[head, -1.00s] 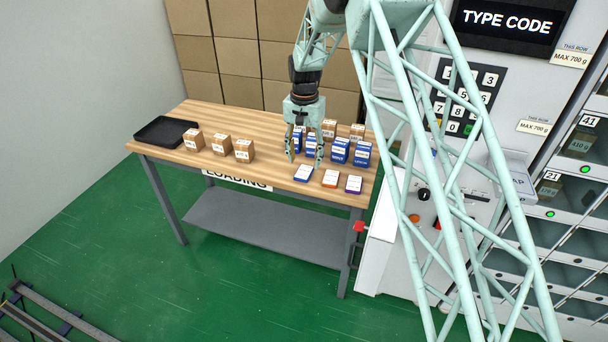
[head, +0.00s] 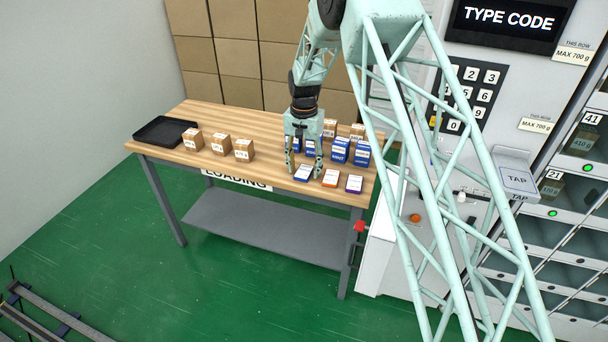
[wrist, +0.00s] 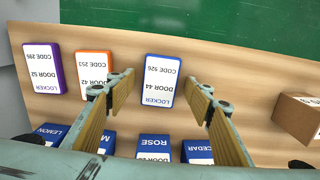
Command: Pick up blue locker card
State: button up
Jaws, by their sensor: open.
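The blue locker card (head: 304,173) lies flat near the table's front edge, leftmost of three cards in the head view. In the wrist view the blue card (wrist: 162,80) lies between and just beyond my open fingers, its label reading LOCKER, DOOR 44, CODE 926 upside down. My gripper (head: 303,172) is open around the card's position, pointing down. In the wrist view my gripper (wrist: 150,88) shows two tan-padded fingers, apart and holding nothing. I cannot tell how far above the card the fingertips are.
An orange card (head: 330,178) and a purple card (head: 354,184) lie to the right. Blue boxes (head: 362,153) stand behind the cards. Brown boxes (head: 244,150) and a black tray (head: 165,118) are to the left. The vending machine keypad (head: 470,90) is at right.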

aim_at(304, 172)
jog(key=shift+c, duration=0.7)
jog(key=c, duration=0.8)
jog(key=shift+r, duration=0.1)
jog(key=shift+r+p, duration=0.45)
jog(key=shift+r, duration=1.15)
jog(key=shift+s+d+r, duration=0.1)
jog(key=shift+s, duration=0.1)
jog(key=s+d, duration=0.3)
jog(key=s, duration=0.4)
jog(key=s+d+r+p, duration=0.1)
jog(key=s+d, duration=0.3)
jog(key=s, duration=0.3)
jog(key=shift+r, duration=0.2)
